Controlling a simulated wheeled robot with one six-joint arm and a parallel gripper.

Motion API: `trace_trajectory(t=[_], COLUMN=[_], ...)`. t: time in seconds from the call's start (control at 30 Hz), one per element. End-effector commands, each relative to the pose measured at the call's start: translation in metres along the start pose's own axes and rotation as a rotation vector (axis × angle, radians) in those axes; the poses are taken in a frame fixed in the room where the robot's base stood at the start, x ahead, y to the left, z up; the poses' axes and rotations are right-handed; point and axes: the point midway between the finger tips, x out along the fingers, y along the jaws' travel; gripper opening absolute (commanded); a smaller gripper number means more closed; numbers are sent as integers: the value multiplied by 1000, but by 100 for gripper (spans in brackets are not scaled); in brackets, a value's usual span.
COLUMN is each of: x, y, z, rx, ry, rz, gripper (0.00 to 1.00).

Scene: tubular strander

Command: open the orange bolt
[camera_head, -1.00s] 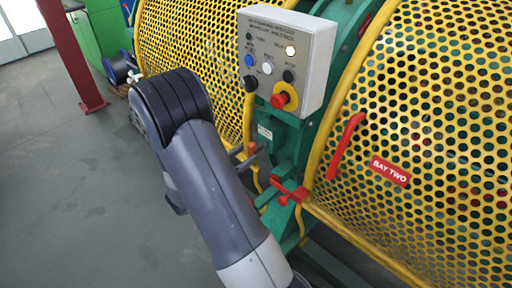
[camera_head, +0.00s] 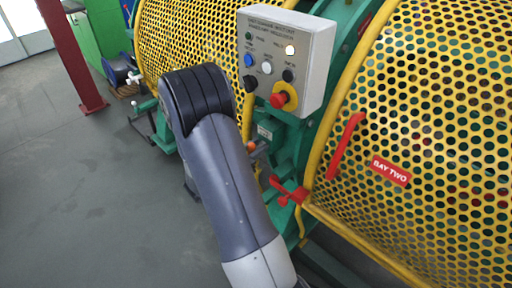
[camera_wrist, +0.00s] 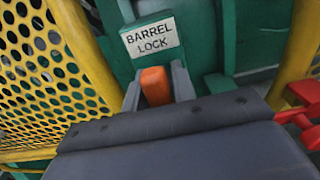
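The orange bolt (camera_wrist: 155,85) shows in the wrist view as an orange block below a white "BARREL LOCK" label (camera_wrist: 152,38). In the head view only a small orange end (camera_head: 251,146) shows beside my arm. My gripper (camera_wrist: 157,82) has a grey finger on each side of the orange block, close against it. Whether the fingers press on it or leave a small gap cannot be told. My gripper's broad dark body fills the bottom of the wrist view and hides the lower part of the bolt. In the head view my forearm hides most of the gripper.
A grey control box (camera_head: 288,60) with a red stop button sits above the bolt. Yellow perforated guards (camera_head: 430,120) flank the green frame. A red handle (camera_head: 346,145) and a red latch (camera_head: 288,191) are to the right. Open floor (camera_head: 80,200) lies left.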

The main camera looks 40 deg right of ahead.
Motion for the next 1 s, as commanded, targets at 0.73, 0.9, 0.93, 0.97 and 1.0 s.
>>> trace_trajectory(t=[0.73, 0.9, 0.93, 0.97, 1.0], x=[-12, -35, -38, -40, -43], y=[1, 2, 1, 1, 1], z=[0, 0, 0, 0, 0], rx=[0, 1, 1, 1, 1], ry=[0, 1, 1, 0, 0], rz=[3, 5, 4, 4, 3], gripper=[0, 0, 0, 0, 0])
